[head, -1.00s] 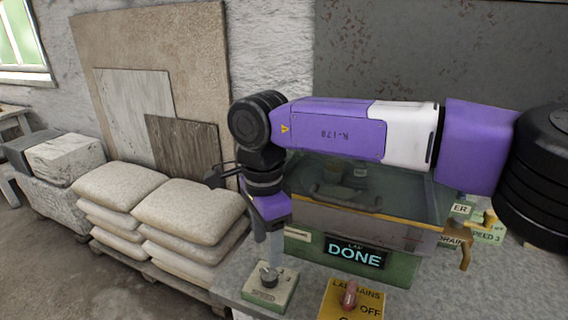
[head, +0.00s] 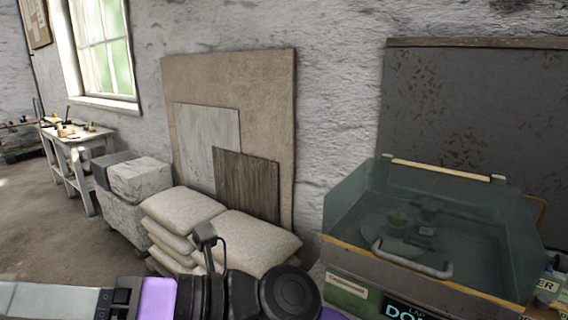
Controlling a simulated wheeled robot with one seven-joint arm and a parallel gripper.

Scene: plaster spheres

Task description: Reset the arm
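My arm lies low along the bottom edge of the head view, folded across the picture, with black joints and a purple link. The end of the arm points left, and a grey part of my gripper (head: 52,300) reaches to the left edge. Its fingertips are cut off or not distinct, so I cannot tell whether it is open or shut. I see nothing held in the part that shows. The small camera-like block on my wrist stands up in front of the sacks.
A lapping machine (head: 345,262) with a clear closed hood and handle stands at right; its display (head: 402,309) is partly cut off. Pale sacks (head: 255,240) are stacked left of it. Stone blocks (head: 140,180), leaning slabs (head: 270,75) and a workbench (head: 85,135) lie farther left.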

